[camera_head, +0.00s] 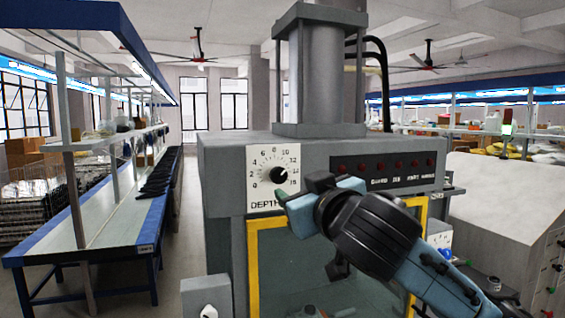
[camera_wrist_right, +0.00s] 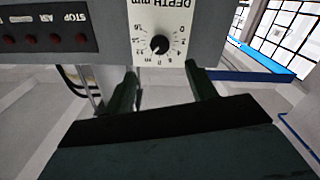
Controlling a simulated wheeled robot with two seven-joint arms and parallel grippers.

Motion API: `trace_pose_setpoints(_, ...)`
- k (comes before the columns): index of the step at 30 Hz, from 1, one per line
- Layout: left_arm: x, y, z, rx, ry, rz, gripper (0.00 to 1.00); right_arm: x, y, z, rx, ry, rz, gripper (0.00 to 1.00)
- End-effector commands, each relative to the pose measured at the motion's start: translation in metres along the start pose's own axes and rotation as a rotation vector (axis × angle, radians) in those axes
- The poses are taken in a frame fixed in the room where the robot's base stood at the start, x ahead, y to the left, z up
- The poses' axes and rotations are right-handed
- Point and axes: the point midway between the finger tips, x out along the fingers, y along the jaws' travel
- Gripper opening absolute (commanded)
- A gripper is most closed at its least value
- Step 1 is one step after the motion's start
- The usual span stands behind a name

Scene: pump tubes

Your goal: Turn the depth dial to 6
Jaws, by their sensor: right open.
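The depth dial (camera_head: 278,175) is a black round knob on a white numbered plate marked DEPTH, on the front of the grey press. Its light mark seems to point to the upper right, on the higher-number side; I cannot read the exact value. My right gripper (camera_head: 303,194) is in front of the panel, just right of and below the dial, covering part of the plate's lower edge. In the right wrist view, upside down, the dial (camera_wrist_right: 159,44) shows beyond and between the two open fingers (camera_wrist_right: 161,88), with nothing between them. My left gripper is out of view.
Right of the dial is a dark strip with a row of red lamps (camera_head: 397,167). Below is a yellow-framed window (camera_head: 252,270), partly behind my right arm. A grey box (camera_head: 207,296) sticks out at lower left. A long bench (camera_head: 100,215) stands far left.

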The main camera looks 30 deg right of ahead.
Motion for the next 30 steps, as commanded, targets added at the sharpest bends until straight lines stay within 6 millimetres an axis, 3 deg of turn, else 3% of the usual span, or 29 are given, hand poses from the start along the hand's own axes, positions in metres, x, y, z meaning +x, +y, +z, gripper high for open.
trace_pose_setpoints(6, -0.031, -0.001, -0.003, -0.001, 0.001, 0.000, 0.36, 0.024, 0.002, -0.003, -0.002, -0.006, 0.002, 0.56)
trace_pose_setpoints(18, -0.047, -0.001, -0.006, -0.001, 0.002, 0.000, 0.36, 0.092, 0.001, -0.001, 0.000, -0.003, 0.002, 0.56)
trace_pose_setpoints(30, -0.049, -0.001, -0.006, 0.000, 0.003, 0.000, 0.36, 0.104, 0.000, 0.001, 0.001, -0.001, 0.001, 0.56)
